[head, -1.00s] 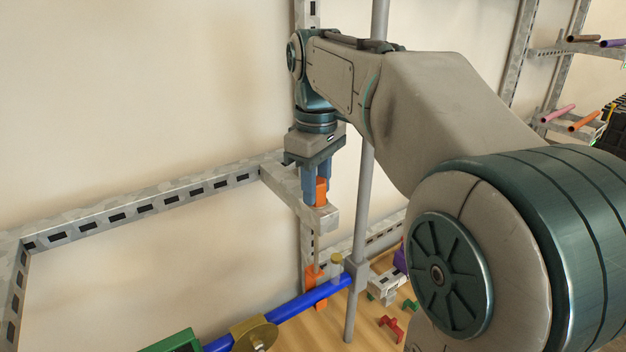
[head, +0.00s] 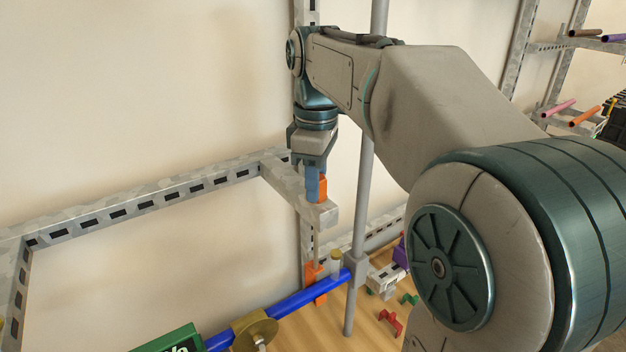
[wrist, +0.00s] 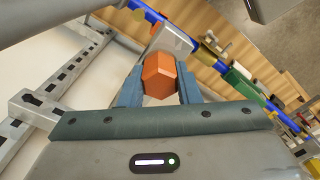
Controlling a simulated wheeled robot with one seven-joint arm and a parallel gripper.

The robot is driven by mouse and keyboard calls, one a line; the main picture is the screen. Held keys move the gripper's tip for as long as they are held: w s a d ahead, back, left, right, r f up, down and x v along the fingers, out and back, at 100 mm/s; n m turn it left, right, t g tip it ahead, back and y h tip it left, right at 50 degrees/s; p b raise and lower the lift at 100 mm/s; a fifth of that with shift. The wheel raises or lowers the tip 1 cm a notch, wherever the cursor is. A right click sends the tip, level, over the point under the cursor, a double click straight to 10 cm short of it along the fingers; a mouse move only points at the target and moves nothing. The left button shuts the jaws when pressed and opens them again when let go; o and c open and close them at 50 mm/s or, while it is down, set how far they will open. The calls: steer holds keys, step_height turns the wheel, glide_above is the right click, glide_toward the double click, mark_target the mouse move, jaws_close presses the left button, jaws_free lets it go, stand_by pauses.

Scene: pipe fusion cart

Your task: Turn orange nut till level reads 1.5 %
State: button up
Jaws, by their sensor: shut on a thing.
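The orange nut (head: 321,189) sits on top of the end of a grey metal bracket arm. In the wrist view the orange nut (wrist: 159,75) shows its hexagonal shape between two blue fingers. My gripper (head: 315,190) points down and is shut on the nut, with a finger on each side in the wrist view (wrist: 158,86). A green level display (head: 172,342) shows at the bottom edge of the head view. Only part of a "%" sign is visible on it, so its reading cannot be made out.
A blue pipe (head: 290,304) runs below the bracket, with a brass disc (head: 255,330) on it. A grey upright pole (head: 362,190) stands close to the right of my gripper. A slotted metal rail (head: 130,211) runs left along the wall. Small red clips (head: 391,321) lie on the wooden surface.

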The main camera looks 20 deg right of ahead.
steer(key=shift+a, duration=0.15)
steer(key=o, duration=1)
steer(key=shift+s+a, duration=0.1)
steer(key=shift+a, duration=0.05)
steer(key=shift+d+r, duration=0.15)
steer(key=shift+d, duration=0.05)
step_height(320, 180, up, 7)
steer(key=shift+a+r, duration=0.1)
steer(key=shift+r, duration=0.05)
steer(key=shift+a, duration=0.1)
stand_by(0.4)
